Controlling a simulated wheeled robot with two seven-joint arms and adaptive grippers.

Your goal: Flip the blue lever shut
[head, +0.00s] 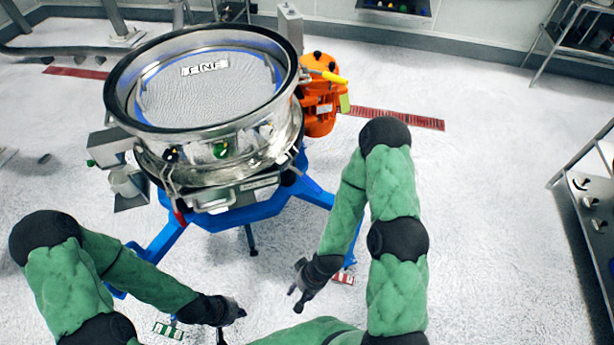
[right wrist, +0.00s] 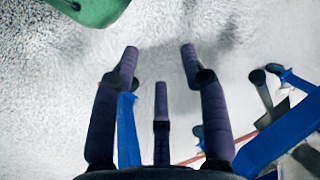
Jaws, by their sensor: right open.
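I cannot make out a blue lever for certain in the head view. In the right wrist view, blue bars (right wrist: 285,135) show at the right and a small blue handle-like piece (right wrist: 297,82) lies above them. My right gripper (head: 297,300) is open and empty, below and right of the sifter; its spread fingers also show in the right wrist view (right wrist: 160,65). My left gripper (head: 233,326) is empty with its fingers apart, below the sifter.
A metal shelf (head: 592,215) stands at the right edge. Red floor grates (head: 400,118) lie behind. The floor right of my arms is clear.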

